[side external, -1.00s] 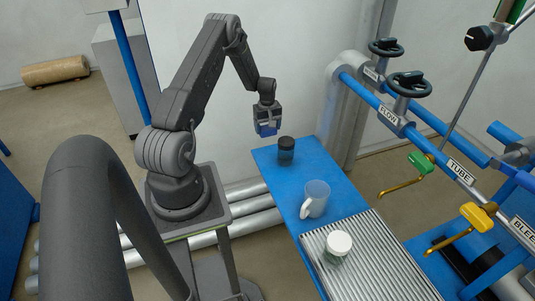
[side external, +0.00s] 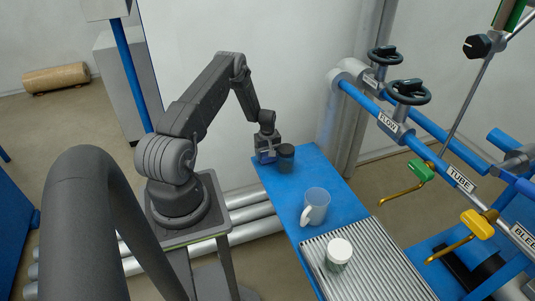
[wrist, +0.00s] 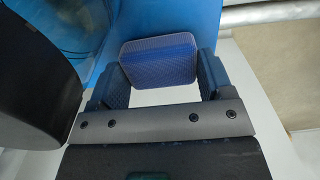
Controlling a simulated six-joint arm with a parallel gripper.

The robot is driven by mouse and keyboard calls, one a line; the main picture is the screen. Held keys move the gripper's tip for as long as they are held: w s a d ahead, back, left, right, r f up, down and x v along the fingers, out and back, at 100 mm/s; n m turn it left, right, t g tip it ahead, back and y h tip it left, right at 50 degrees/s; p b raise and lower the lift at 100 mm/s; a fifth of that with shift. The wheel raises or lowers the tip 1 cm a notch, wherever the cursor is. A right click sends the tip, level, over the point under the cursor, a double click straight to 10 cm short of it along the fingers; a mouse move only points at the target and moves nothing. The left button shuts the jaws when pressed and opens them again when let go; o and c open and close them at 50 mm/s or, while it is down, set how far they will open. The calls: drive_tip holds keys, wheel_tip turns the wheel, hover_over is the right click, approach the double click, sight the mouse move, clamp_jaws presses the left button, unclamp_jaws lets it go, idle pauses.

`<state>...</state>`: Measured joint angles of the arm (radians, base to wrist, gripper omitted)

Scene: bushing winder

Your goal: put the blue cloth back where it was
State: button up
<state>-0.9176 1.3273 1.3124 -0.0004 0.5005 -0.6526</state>
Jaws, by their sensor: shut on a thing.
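The blue cloth (wrist: 160,58) is a folded pad held between the two fingers of my gripper (wrist: 163,76) in the wrist view. In the side view my gripper (side external: 266,155) is low at the far left corner of the blue table (side external: 345,195), shut on the cloth. The cloth is mostly hidden there by the fingers. I cannot tell whether it touches the table top.
A dark-lidded jar (side external: 286,158) stands close at my gripper's right; its dark lid (wrist: 35,85) fills the wrist view's left. Pipes with valves (side external: 395,125) are at right.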

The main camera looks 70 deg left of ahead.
drive_tip(key=shift+f, duration=0.15)
drive_tip(key=o, duration=0.8)
